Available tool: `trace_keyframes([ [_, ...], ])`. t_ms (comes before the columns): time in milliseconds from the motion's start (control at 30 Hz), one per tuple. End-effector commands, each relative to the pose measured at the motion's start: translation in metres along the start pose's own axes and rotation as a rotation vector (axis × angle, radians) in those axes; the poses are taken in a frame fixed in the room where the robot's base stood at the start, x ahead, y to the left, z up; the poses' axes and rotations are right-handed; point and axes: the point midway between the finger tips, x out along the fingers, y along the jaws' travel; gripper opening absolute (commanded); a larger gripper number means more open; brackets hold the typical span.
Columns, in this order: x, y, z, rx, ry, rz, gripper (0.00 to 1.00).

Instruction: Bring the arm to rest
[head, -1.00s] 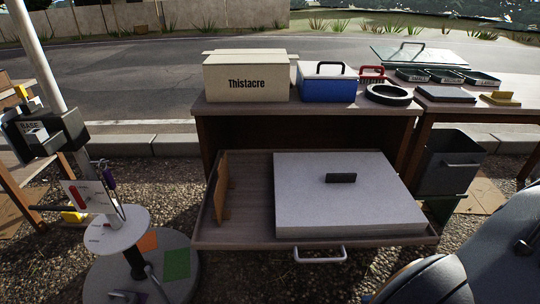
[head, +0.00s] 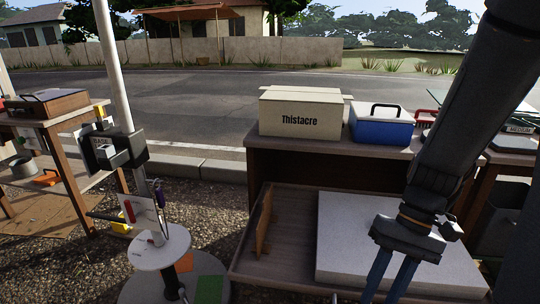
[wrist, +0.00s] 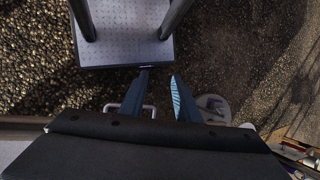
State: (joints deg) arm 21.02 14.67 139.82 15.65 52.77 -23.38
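My arm hangs in the right of the head view. The white drawer handle (wrist: 149,110) shows behind the fingers in the wrist view.
The counter carries a Thistacre carton (head: 300,112) and a blue cooler (head: 382,128). A stand with a round white shelf (head: 160,250) and a pole is left of the drawer. A wooden table (head: 55,125) is at far left.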

Motion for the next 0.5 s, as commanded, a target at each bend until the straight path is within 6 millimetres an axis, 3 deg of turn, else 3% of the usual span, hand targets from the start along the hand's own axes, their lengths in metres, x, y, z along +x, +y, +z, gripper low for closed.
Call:
trace_keyframes([
  [33,-0.007,-0.016,0.001,-0.045,0.025,0.05,0.29],
  [200,-0.023,-0.061,0.009,-0.156,0.113,0.18,0.29],
  [500,-0.036,-0.111,0.025,-0.284,0.233,0.28,0.29],
])
